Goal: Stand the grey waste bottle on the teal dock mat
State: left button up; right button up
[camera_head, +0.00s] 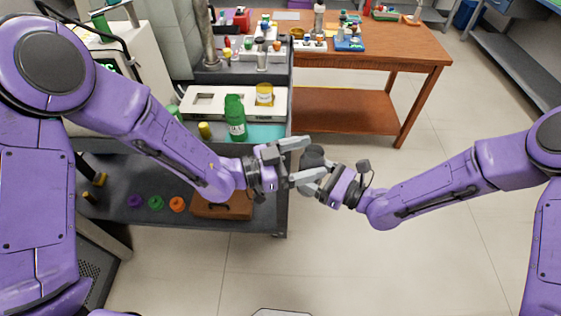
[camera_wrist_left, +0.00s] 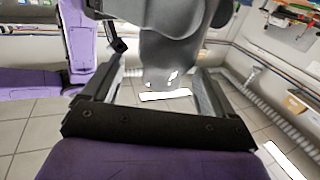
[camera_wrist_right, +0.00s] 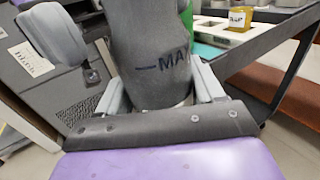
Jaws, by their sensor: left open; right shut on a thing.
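The grey waste bottle (camera_head: 313,156) is in the air right of the cart, between my two hands. My right gripper (camera_head: 318,177) is shut on it, and the right wrist view shows the grey bottle (camera_wrist_right: 150,55) with dark lettering between the fingers. My left gripper (camera_head: 300,158) is open right beside the bottle. In the left wrist view the bottle (camera_wrist_left: 168,45) shows between the spread fingers; I cannot tell whether they touch it. The teal dock mat (camera_head: 268,132) lies on the cart's upper shelf, partly hidden by a green bottle (camera_head: 236,120).
The cart's lower shelf (camera_head: 120,205) carries coloured caps and a brown block (camera_head: 225,207). A wooden table (camera_head: 400,50) stands behind. The floor to the right is clear.

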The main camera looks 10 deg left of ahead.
aim_at(322, 154)
pick_arm(q)
jog(key=shift+x, duration=2)
jog(key=shift+s, duration=0.1)
jog(key=c, duration=1.5)
pick_arm(e)
jog(key=o, duration=1.4)
jog(key=shift+o, duration=0.2)
